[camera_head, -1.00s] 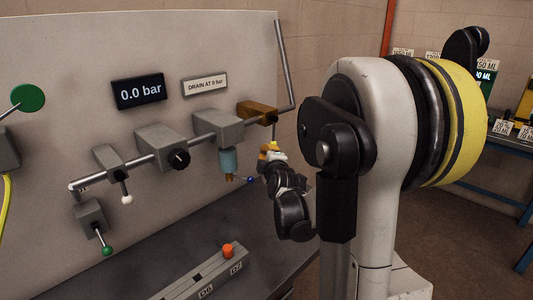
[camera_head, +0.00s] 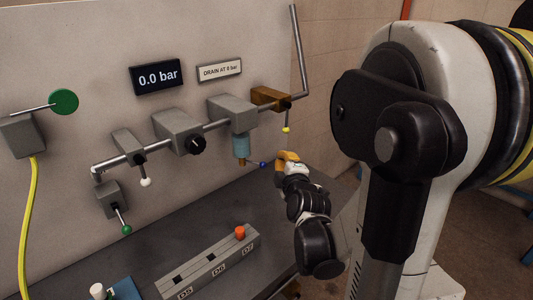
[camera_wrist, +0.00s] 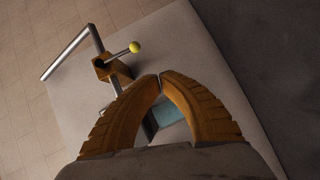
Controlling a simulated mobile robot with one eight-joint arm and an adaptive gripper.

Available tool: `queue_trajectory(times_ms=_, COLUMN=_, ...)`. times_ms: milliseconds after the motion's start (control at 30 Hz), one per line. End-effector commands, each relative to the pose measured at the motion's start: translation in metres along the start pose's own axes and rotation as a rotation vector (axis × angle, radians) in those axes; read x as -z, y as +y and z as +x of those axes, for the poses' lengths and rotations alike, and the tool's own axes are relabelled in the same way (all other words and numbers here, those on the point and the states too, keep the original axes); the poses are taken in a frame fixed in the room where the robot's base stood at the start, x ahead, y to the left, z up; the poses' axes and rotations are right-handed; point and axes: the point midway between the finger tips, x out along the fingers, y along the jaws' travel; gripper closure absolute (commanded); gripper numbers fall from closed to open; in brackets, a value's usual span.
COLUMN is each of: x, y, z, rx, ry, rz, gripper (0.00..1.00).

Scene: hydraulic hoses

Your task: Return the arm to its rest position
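My gripper (camera_head: 286,156) is in front of the hose panel's right end, with its orange fingers apart from the panel parts. In the wrist view the two ribbed fingers (camera_wrist: 161,77) bow outward and meet at their tips, with nothing held between them. A yellow-tipped lever (camera_head: 286,129) hangs from the brown valve block (camera_head: 268,97), above my gripper. In the wrist view the yellow knob (camera_wrist: 135,47) is beyond the fingertips. The teal cylinder (camera_head: 241,149) with a blue-tipped lever (camera_head: 263,164) is left of my gripper.
The grey panel (camera_head: 60,60) carries a pipe, several blocks and a 0.0 bar display (camera_head: 157,77). A yellow hose (camera_head: 27,220) hangs left.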

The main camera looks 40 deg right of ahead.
Motion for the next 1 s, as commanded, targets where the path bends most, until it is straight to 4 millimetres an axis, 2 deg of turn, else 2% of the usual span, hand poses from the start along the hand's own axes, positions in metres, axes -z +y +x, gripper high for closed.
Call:
queue_trajectory(times_ms=267, x=0.003, y=-0.001, z=-0.001, rx=0.006, ry=0.005, rz=0.007, gripper=1.00)
queue_trajectory(times_ms=367, x=0.021, y=-0.005, z=-0.006, rx=0.051, ry=0.032, rz=0.063, gripper=1.00)
queue_trajectory(times_ms=467, x=0.059, y=-0.016, z=-0.022, rx=0.158, ry=0.076, rz=0.190, gripper=1.00)
queue_trajectory(times_ms=567, x=0.103, y=-0.035, z=-0.054, rx=0.318, ry=0.097, rz=0.359, gripper=1.00)
queue_trajectory(times_ms=600, x=0.118, y=-0.043, z=-0.070, rx=0.387, ry=0.090, rz=0.427, gripper=1.00)
queue_trajectory(times_ms=667, x=0.138, y=-0.055, z=-0.097, rx=0.486, ry=0.065, rz=0.526, gripper=1.00)
queue_trajectory(times_ms=700, x=0.147, y=-0.063, z=-0.116, rx=0.550, ry=0.037, rz=0.589, gripper=1.00)
queue_trajectory(times_ms=833, x=0.164, y=-0.086, z=-0.178, rx=0.716, ry=-0.093, rz=0.763, gripper=1.00)
queue_trajectory(times_ms=900, x=0.165, y=-0.096, z=-0.207, rx=0.774, ry=-0.171, rz=0.833, gripper=1.00)
queue_trajectory(times_ms=1000, x=0.161, y=-0.104, z=-0.238, rx=0.821, ry=-0.267, rz=0.904, gripper=1.00)
